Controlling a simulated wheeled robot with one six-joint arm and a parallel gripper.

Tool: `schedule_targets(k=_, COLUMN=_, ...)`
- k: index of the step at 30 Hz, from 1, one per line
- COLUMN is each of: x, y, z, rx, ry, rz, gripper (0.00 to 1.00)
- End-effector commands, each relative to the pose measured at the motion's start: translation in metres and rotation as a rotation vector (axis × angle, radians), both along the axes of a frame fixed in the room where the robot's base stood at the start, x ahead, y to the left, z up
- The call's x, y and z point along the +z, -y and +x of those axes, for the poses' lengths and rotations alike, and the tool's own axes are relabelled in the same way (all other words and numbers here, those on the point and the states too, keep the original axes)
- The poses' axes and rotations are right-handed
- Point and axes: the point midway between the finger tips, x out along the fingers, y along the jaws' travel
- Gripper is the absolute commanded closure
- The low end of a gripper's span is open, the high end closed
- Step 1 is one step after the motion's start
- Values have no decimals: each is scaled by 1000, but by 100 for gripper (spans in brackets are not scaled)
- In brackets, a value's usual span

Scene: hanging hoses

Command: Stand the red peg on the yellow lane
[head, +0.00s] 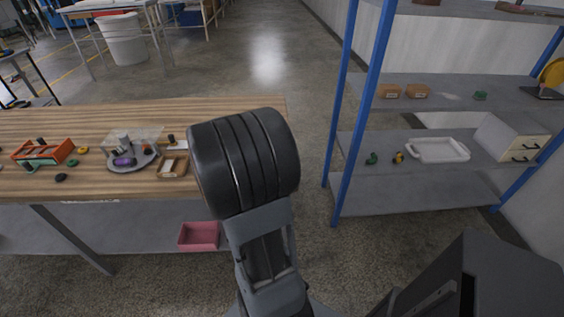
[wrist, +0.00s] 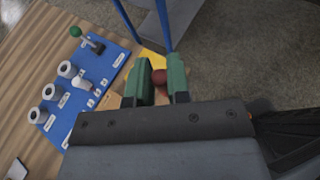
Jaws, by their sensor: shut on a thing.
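In the wrist view my gripper (wrist: 162,80) has green fingers closed on a red peg (wrist: 159,77). Only the rounded end of the peg shows between the fingers, so I cannot tell whether it touches anything below. A yellow patch, which looks like the yellow lane (wrist: 153,59), shows just beyond the fingers, partly hidden by them. In the head view my arm blocks the sight of the gripper, the peg and the lane.
A blue panel (wrist: 91,85) with white cylinders and a green-knobbed lever (wrist: 76,32) lies left of the gripper. On the wooden bench (head: 100,117) stand an orange crate (head: 60,150) and a round grey tray (head: 130,163). A blue-posted shelf (head: 440,93) stands right; floor shows between.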

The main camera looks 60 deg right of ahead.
Motion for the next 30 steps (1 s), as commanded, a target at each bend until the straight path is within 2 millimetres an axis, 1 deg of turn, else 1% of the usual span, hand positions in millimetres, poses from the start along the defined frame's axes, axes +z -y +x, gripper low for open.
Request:
schedule_targets(k=1, x=-8, y=14, z=2, rx=-3, ry=-4, rz=2, gripper=100)
schedule_targets(k=6, x=-27, y=55, z=12, rx=-2, ry=-3, rz=3, gripper=100)
schedule_targets(k=9, x=-48, y=68, z=16, rx=1, ry=-4, rz=3, gripper=100)
schedule_targets(k=12, x=-61, y=79, z=20, rx=2, ry=-2, rz=3, gripper=100)
schedule_targets(k=16, x=-71, y=89, z=22, rx=3, ry=-1, rz=0, gripper=100)
schedule_targets(k=25, x=-83, y=97, z=24, rx=4, ry=-1, rz=1, gripper=100)
schedule_targets(k=30, x=-104, y=98, z=25, rx=5, ry=-3, rz=3, gripper=100)
